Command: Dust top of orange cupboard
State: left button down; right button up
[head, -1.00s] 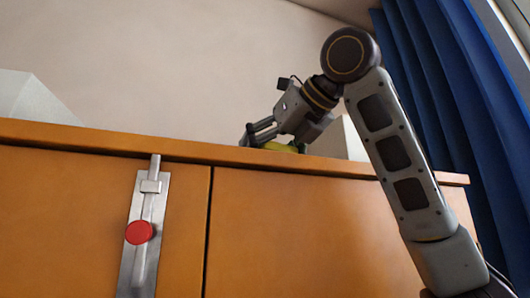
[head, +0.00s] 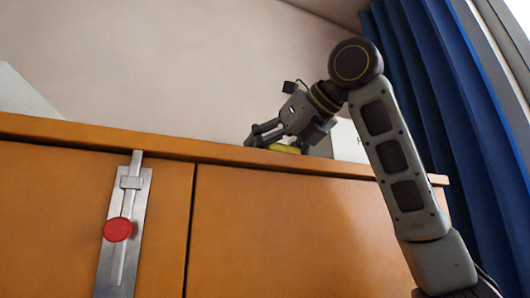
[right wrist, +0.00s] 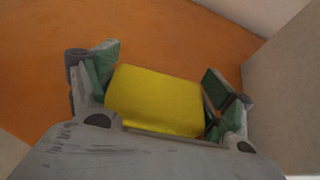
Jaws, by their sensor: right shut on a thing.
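The orange cupboard (head: 290,215) fills the lower part of the head view, seen from below its top edge. Its orange top (right wrist: 165,42) shows in the right wrist view. My right gripper (head: 262,136) reaches over the front edge at the top. In the right wrist view its fingers (right wrist: 160,95) are shut on a yellow sponge-like block (right wrist: 155,100). In the head view only a sliver of the yellow block (head: 284,148) shows above the edge. Whether it touches the top cannot be told. My left gripper is not in view.
A pale box (head: 347,142) stands on the top right of the gripper; a grey side (right wrist: 290,95) is close by in the wrist view. Another pale object (head: 22,95) is at the far left. A metal latch with a red knob (head: 117,229) is on the front. Blue curtains (head: 440,110) hang right.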

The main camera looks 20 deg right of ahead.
jog(key=shift+d, duration=0.4)
jog(key=shift+o, duration=0.2)
jog(key=shift+d+f, duration=0.1)
jog(key=shift+d, duration=1.85)
jog(key=shift+w, duration=0.2)
jog(key=shift+w+d, duration=0.15)
jog(key=shift+w, duration=0.6)
jog(key=shift+c, duration=0.2)
jog(key=shift+s+a+r, duration=0.1)
jog(key=shift+a, duration=1.05)
jog(key=shift+a+r, duration=0.1)
jog(key=shift+a, duration=1.05)
